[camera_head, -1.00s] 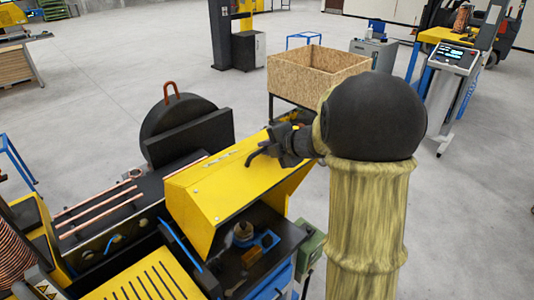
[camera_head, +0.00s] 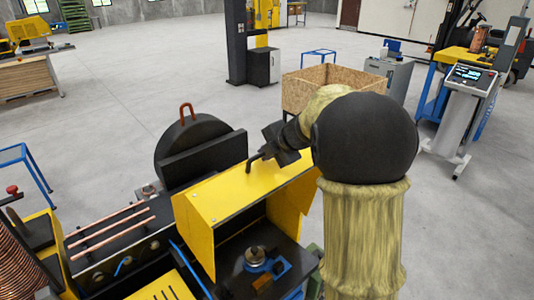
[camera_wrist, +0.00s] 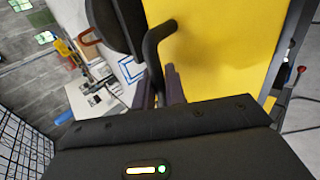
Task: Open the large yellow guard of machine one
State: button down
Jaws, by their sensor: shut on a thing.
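The large yellow guard (camera_head: 232,190) stands raised over the machine's work area in the head view, with its inside and the parts beneath it visible. Its black bent handle (camera_head: 251,163) sticks up from the top panel. My gripper (camera_head: 268,153) is shut on this handle. In the wrist view, the gripper fingers (camera_wrist: 160,86) close around the black handle (camera_wrist: 152,48), with the yellow panel (camera_wrist: 225,55) filling the upper right. My round arm joint and sleeve hide the machine's right side in the head view.
Copper tubes (camera_head: 112,229) lie on the bed left of the guard. A black disc housing with a copper-coloured loop (camera_head: 187,112) stands behind. A wooden crate (camera_head: 305,92) and a control console (camera_head: 464,105) stand farther back. Open grey floor lies between them.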

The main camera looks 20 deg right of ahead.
jog(key=c, duration=1.5)
grip_release()
jog(key=shift+c, duration=0.2)
jog(key=b+v, duration=0.3)
jog(key=v, duration=1.4)
jog(key=shift+s+b, duration=0.15)
jog(key=shift+b, duration=0.2)
